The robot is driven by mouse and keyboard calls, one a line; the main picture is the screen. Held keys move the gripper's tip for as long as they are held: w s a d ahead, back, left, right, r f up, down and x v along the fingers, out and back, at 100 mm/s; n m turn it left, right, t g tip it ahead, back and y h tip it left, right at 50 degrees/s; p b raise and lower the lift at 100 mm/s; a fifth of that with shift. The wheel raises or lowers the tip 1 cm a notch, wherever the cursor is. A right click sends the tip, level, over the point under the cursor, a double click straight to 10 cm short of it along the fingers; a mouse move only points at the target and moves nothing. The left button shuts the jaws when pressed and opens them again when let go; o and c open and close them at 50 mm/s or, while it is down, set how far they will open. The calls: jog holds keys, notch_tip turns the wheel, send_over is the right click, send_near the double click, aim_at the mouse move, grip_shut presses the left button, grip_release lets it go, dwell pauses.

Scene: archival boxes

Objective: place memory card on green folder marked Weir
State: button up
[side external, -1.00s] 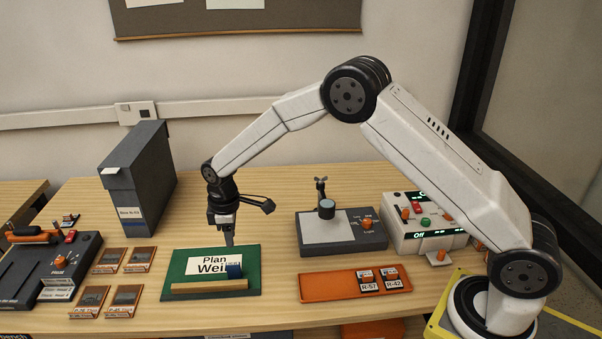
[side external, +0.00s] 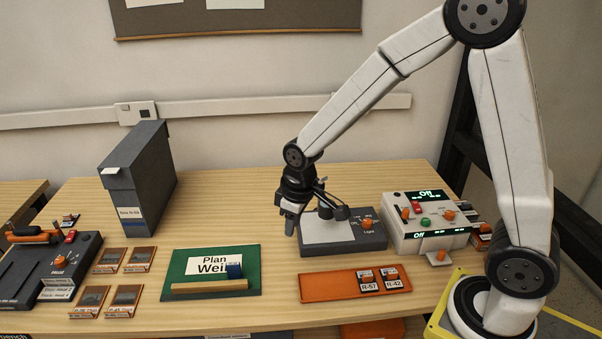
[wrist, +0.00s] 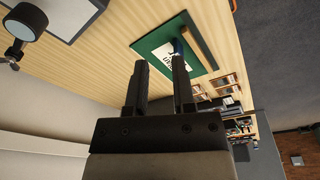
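The green folder (side external: 189,261) lies flat on the table, with a white label reading "Plan Weir" and a wooden strip along its front. A small blue card (side external: 235,270), which looks like the memory card, rests on the folder at the label's lower right, just behind the strip. The folder (wrist: 146,45) and blue card (wrist: 178,46) also show in the wrist view. My gripper (side external: 289,231) is above the table to the right of the folder, near the grey light unit. In the wrist view its fingers (wrist: 159,68) are apart with nothing between them.
The grey light unit (side external: 345,246) stands beside my gripper. A white control box (side external: 422,240) is right of it. An orange tray (side external: 325,287) holds cards R-57 and R-42. Several small framed cards (side external: 124,298) lie left of the folder. A dark box file (side external: 136,180) stands behind.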

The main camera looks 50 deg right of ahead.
jog(key=s+d+m+t, duration=0.1)
jog(key=s+d+m, duration=0.1)
jog(key=s, duration=0.9)
jog(key=shift+d+r+m, duration=0.2)
jog(key=shift+r+m, duration=0.1)
jog(key=shift+m, duration=0.4)
